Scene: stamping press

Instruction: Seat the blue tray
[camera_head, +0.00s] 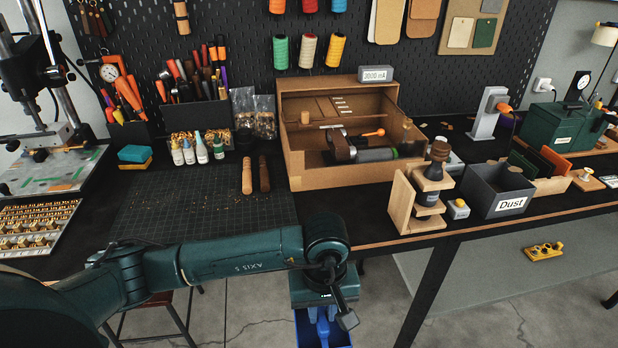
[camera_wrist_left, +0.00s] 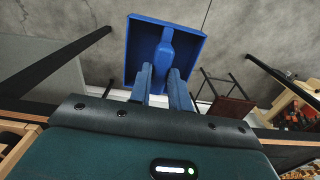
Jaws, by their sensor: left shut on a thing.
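The blue tray (camera_wrist_left: 188,57) hangs beyond my left gripper (camera_wrist_left: 160,78) in the left wrist view, over the grey floor. My left gripper's two blue fingers are shut on the tray's raised middle grip. In the head view, the tray (camera_head: 302,329) shows in part at the bottom edge, below my left gripper (camera_head: 322,318), in front of the workbench. The rest of the tray is cut off by the picture edge. The tray is apart from the bench. My right gripper is not in view.
The black workbench (camera_head: 330,213) carries an open wooden box (camera_head: 340,169) with a tool in it, a wooden stand (camera_head: 405,205) and a grey Dust bin (camera_head: 497,189). A dark cutting mat (camera_head: 190,205) is mostly clear. A stool (camera_wrist_left: 232,106) stands below.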

